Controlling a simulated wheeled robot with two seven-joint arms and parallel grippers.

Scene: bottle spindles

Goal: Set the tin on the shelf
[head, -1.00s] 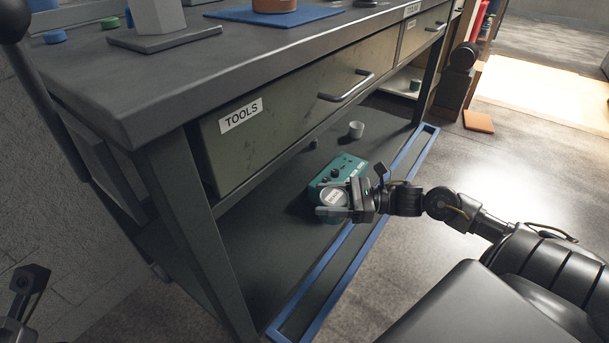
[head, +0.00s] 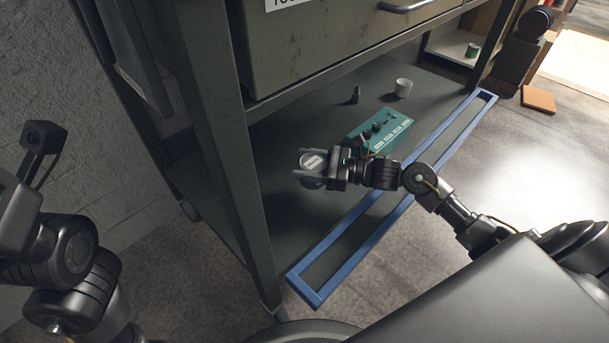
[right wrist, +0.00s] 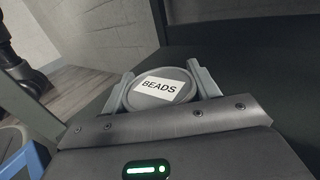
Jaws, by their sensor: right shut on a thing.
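The tin is round with a grey lid and a white label reading BEADS; its lid (right wrist: 160,88) fills the middle of the right wrist view. In the head view the tin (head: 312,163) sits between the fingers of my right gripper (head: 318,168), which is shut on it. The gripper is over the lower shelf (head: 290,122) of the workbench, left of a teal box. I cannot tell whether the tin's base touches the shelf. My left arm shows at the left of the head view, with a dark end part (head: 42,138); its finger state is unclear.
The teal box with knobs (head: 378,134), a small dark object (head: 355,95) and a pale cup (head: 403,88) stand on the lower shelf. A blue-rimmed frame (head: 312,292) runs along the shelf's front. A drawer (head: 300,45) hangs above, and a bench leg (head: 228,150) stands at left.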

